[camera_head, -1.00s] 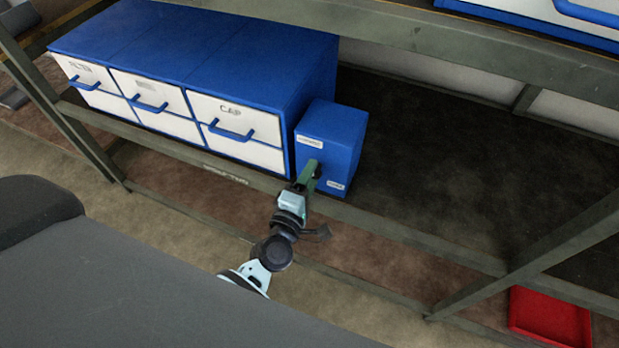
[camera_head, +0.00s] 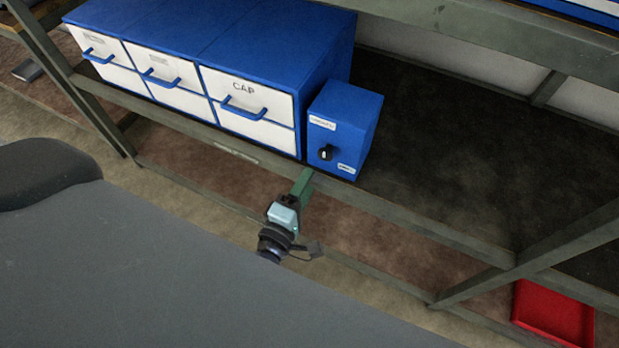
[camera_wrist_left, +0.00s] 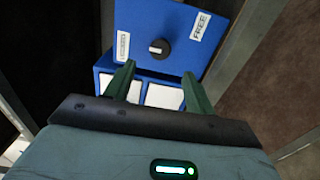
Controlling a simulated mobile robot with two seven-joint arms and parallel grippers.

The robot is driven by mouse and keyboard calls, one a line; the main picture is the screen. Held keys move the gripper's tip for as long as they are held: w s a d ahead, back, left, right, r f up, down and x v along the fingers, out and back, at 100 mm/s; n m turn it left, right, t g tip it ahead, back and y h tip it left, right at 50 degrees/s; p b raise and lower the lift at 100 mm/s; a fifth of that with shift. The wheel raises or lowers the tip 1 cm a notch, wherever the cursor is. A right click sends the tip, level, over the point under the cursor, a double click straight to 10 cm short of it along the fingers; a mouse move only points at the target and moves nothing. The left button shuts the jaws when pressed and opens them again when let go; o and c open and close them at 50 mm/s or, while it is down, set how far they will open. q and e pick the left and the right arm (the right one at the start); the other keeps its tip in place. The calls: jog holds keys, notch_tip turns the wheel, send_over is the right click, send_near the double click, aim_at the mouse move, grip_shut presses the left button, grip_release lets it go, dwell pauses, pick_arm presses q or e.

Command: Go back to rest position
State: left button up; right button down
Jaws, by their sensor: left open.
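My left gripper (camera_head: 301,184) is in front of and below the small blue box (camera_head: 345,118), apart from it. In the left wrist view its two green fingers (camera_wrist_left: 158,90) are spread with nothing between them. The blue box also shows in the left wrist view (camera_wrist_left: 180,15), with a black knob (camera_wrist_left: 159,47) between two white labels, one reading FREE. In the head view the knob (camera_head: 326,152) is uncovered. My right gripper is not in view.
A blue cabinet (camera_head: 215,35) with white drawers, one labelled CAP, stands on the shelf left of the box. The shelf's metal front rail (camera_head: 400,217) runs below them. Dark shelf space lies open to the right. A red tray (camera_head: 552,312) is at lower right.

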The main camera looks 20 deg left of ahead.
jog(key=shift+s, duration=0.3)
pick_arm(q)
jog(key=s+a+f+m+g+p, duration=0.1)
jog(key=s+m+g+p, duration=0.3)
jog(key=s+m, duration=0.6)
jog(key=s+a+f+m+g+h+p, duration=0.1)
jog(key=s+a+m+g+p, duration=0.2)
jog(key=s, duration=1.4)
jog(key=m+g+p, duration=0.2)
jog(key=m+p, duration=0.2)
jog(key=m, duration=0.2)
jog(key=shift+f+m+p, duration=0.3)
jog(key=shift+f+m, duration=0.05)
jog(key=shift+m, duration=0.05)
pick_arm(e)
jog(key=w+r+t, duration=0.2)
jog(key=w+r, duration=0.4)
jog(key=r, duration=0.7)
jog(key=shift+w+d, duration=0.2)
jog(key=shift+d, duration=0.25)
pick_arm(q)
jog(key=shift+s, duration=0.1)
jog(key=shift+c, duration=0.2)
